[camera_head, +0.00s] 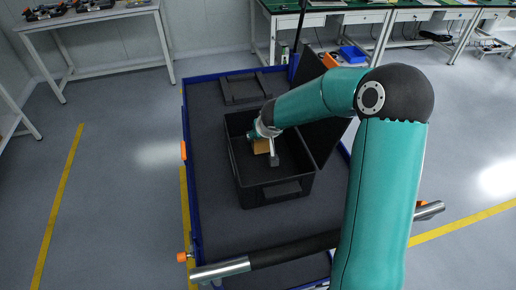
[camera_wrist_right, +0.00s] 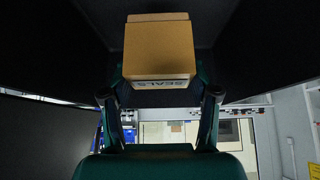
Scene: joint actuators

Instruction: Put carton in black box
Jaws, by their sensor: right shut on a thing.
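The carton (camera_head: 261,146) is a small brown box, inside the open black box (camera_head: 243,190) on the cart. In the right wrist view the carton (camera_wrist_right: 160,48) shows a white label reading SEALS and sits between the fingers of my right gripper (camera_wrist_right: 160,85). The gripper is shut on it. In the head view my right arm reaches over the box's right side, and the wrist partly hides the carton. I cannot tell whether the carton touches the box floor. My left gripper is not in view.
The black box's lid (camera_head: 326,139) stands open on its right side. Workbenches (camera_head: 335,12) stand at the back.

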